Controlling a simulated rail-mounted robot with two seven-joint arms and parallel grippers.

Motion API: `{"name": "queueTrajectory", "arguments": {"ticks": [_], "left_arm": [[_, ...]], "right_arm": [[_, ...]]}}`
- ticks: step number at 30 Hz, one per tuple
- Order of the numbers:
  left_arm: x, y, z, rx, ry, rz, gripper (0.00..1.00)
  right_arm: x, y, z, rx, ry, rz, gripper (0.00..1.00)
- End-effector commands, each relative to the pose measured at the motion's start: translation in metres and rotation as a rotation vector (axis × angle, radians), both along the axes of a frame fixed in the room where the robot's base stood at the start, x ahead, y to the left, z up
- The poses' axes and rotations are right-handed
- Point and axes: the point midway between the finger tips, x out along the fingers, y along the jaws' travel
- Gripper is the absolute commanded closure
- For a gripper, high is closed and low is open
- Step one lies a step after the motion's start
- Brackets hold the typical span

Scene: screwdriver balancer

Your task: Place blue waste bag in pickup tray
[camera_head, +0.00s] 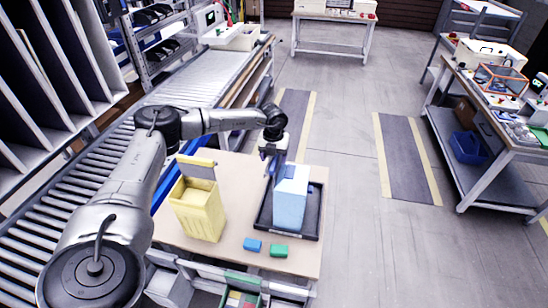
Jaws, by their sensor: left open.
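The light blue waste bag (291,198) stands upright on the black pickup tray (311,229), which lies on the right part of the wooden table. My left gripper (272,163) is open at the upper left side of the bag, with its fingers pointing down. I cannot tell whether the fingers touch the bag. The bag hides part of the tray. My right gripper is not in view.
A yellow bin (199,208) with its lid raised stands left of the tray. A blue block (252,244) and a green block (279,251) lie near the table's front. A roller conveyor (60,205) runs along the left.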

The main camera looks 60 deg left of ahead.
Motion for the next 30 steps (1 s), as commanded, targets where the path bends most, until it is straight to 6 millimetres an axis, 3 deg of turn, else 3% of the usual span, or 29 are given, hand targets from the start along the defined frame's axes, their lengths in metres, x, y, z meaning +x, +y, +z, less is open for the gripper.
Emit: {"name": "queueTrajectory", "arguments": {"ticks": [18, 24, 30], "left_arm": [[-0.002, 0.002, 0.098, 0.001, -0.003, 0.000, 0.34], [-0.002, 0.002, 0.114, 0.002, -0.001, 0.000, 0.34], [0.002, -0.003, 0.116, -0.008, -0.009, -0.014, 0.34]], "right_arm": [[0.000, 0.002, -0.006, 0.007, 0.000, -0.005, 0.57], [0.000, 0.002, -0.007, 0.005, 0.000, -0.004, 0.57], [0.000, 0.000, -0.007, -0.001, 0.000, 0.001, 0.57]]}}
